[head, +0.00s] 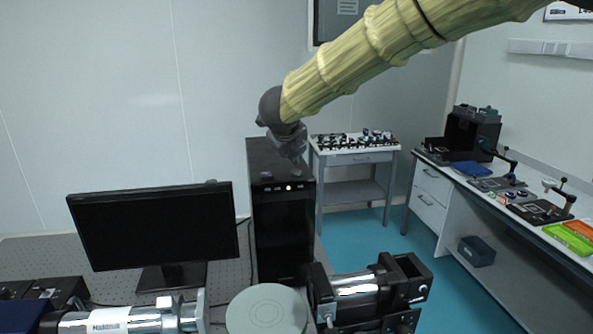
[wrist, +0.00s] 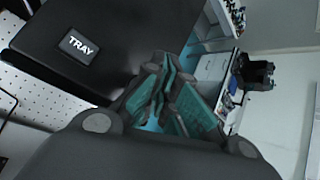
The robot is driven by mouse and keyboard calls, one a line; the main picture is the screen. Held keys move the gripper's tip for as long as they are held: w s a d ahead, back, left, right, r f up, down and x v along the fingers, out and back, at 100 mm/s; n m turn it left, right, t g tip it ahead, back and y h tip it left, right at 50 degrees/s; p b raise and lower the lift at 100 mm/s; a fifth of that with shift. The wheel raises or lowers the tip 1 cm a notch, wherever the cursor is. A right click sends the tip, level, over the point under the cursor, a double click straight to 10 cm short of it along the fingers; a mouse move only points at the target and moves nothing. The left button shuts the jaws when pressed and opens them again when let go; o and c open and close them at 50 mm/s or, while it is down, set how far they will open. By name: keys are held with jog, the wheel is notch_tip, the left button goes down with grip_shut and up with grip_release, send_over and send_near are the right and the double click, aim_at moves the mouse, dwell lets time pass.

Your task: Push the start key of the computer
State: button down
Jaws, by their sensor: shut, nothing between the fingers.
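The computer is a black tower (head: 283,235) standing upright on the perforated table beside the monitor. A row of small keys runs along its upper front edge, and one spot (head: 289,187) there glows warm white. My gripper (head: 299,166) is shut and empty, pointing down over the right part of the tower's top, just behind the key row. I cannot tell whether it touches the tower. In the wrist view, my gripper's teal-padded fingers (wrist: 165,85) are beside a black surface (wrist: 110,25) with a TRAY label, apparently the tower's top. The keys cannot be made out there.
A black monitor (head: 155,228) stands left of the tower. A round pale disc (head: 266,310) and metal cylinder devices (head: 355,287) are in front. A small grey table (head: 355,158) with optical parts stands behind right. A white bench (head: 455,205) is at far right.

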aim_at(293, 170)
jog(key=shift+r+p, duration=2.1)
jog(key=shift+r, duration=0.4)
